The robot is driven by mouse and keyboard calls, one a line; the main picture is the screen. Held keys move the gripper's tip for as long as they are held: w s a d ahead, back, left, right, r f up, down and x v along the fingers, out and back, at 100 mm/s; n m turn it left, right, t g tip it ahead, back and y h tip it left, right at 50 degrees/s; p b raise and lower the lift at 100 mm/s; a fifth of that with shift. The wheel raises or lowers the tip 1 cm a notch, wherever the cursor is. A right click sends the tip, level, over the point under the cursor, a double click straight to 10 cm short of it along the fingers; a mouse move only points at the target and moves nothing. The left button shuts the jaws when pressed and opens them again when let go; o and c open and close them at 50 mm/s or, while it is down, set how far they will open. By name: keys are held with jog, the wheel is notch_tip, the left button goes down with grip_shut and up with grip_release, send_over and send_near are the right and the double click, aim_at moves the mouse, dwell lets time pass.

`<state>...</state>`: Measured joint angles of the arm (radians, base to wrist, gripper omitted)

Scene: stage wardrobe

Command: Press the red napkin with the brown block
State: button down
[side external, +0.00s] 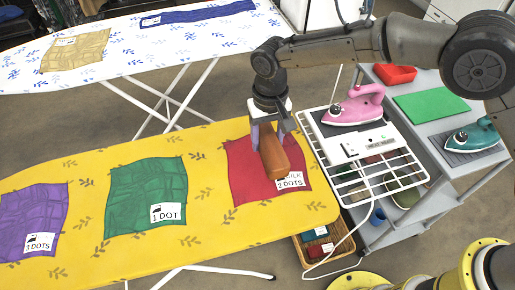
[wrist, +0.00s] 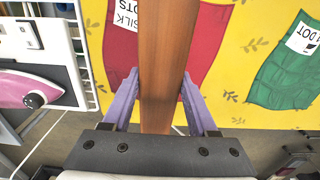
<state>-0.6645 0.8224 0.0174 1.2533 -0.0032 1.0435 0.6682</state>
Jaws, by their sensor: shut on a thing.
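The red napkin (side external: 247,178) lies at the right end of the yellow ironing board, with a white label reading "SILK 2 DOTS" partly covered by the block. It also shows in the wrist view (wrist: 196,30). My gripper (side external: 270,135) is shut on the brown block (side external: 273,160), a long wooden piece. In the wrist view the purple fingers (wrist: 163,100) hold the brown block (wrist: 163,60) on both sides. The block is over the napkin; I cannot tell whether it touches the cloth.
A green napkin (side external: 146,190) and a purple napkin (side external: 35,222) lie to the left on the yellow board (side external: 200,250). A white wire rack with a pink iron (side external: 355,106) stands close on the right. A cart with a teal iron (side external: 476,136) is beyond.

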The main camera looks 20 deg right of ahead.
jog(key=shift+s+d+r, duration=0.1)
jog(key=shift+d+r, duration=1.05)
jog(key=shift+r, duration=0.05)
jog(key=shift+d+f, duration=0.15)
jog(key=shift+f, duration=2.9)
jog(key=shift+f, duration=1.7)
jog(key=shift+s+d+f, duration=0.1)
jog(key=shift+s+f, duration=0.15)
jog(key=shift+f, duration=0.15)
jog(key=shift+w+r, duration=0.1)
jog(key=shift+r, duration=0.25)
jog(key=shift+w+r, duration=0.15)
jog(key=shift+r, duration=1.8)
